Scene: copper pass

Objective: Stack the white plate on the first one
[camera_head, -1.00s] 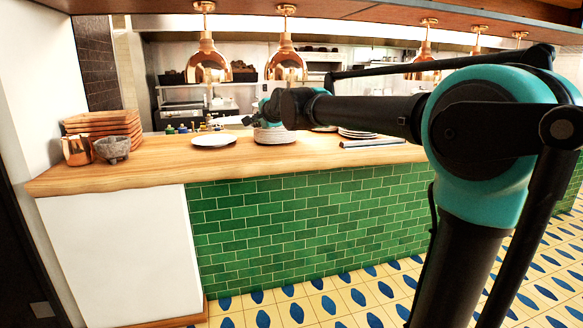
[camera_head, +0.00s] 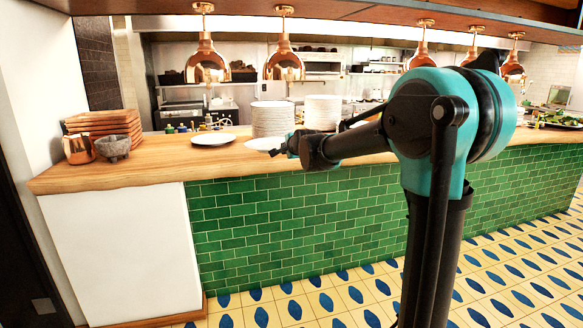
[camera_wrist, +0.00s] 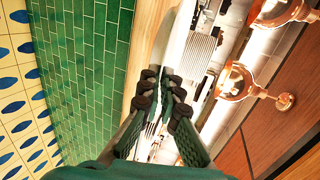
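One white plate (camera_head: 213,139) lies flat on the wooden counter, left of the plate stacks. My gripper (camera_head: 277,152) is to the right of it, at the counter's front side. A second white plate (camera_head: 260,143) extends from the gripper's fingertips, roughly level, just right of the first plate. In the wrist view my gripper (camera_wrist: 162,80) is closed on the near rim of this plate (camera_wrist: 181,32), which shows nearly edge-on. Whether the held plate clears the counter is hard to tell.
Two tall plate stacks (camera_head: 272,118) (camera_head: 322,112) stand behind the gripper. At the left end are a copper mug (camera_head: 77,149), a grey bowl (camera_head: 113,147) and stacked brown trays (camera_head: 104,123). Copper lamps (camera_head: 284,62) hang above the wooden counter (camera_head: 160,168).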

